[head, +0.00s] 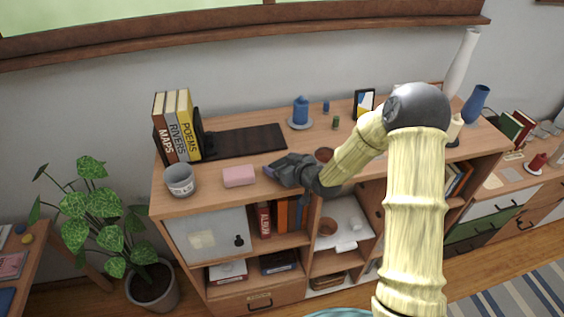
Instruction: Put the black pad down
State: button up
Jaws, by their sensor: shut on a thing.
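A larger flat black mat (245,141) lies on the shelf top behind the gripper, beside the books.
Upright books (178,128) stand at back left. A blue candle (301,111) on a plate is behind; a brown bowl (324,155) is close right. Bare wood shows along the front edge.

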jog(key=shift+f, duration=0.15)
jog(key=o, duration=1.1)
jog(key=shift+c, duration=0.2)
jog(key=shift+r, duration=0.2)
jog(key=b+v, duration=0.3)
jog(key=v, duration=0.9)
jog(key=shift+b, duration=0.35)
